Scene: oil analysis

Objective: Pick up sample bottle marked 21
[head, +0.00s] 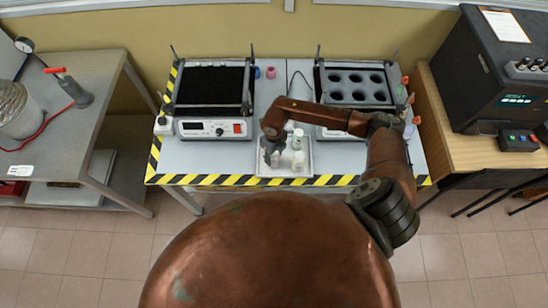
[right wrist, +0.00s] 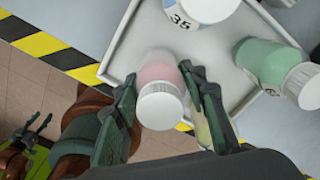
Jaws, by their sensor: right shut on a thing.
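In the right wrist view, a pale pink bottle with a white cap (right wrist: 160,98) stands between the fingers of my right gripper (right wrist: 163,112), which is shut on it. No number shows on its visible side. A white bottle marked 35 (right wrist: 198,10) is above it in the picture, and a green bottle with a white cap (right wrist: 275,68) is to the right. A pale yellowish bottle (right wrist: 201,130) is partly hidden behind the right finger. In the head view, my right gripper (head: 271,150) is over the left part of the tray (head: 263,169). No bottle marked 21 can be read.
White-capped bottles (head: 298,139) crowd the tray beside my gripper. Behind are a black-topped device (head: 208,128) on the left and a block with round wells (head: 355,85) on the right. The table has a striped front edge (head: 220,179). A dark analyser (head: 490,75) stands far right.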

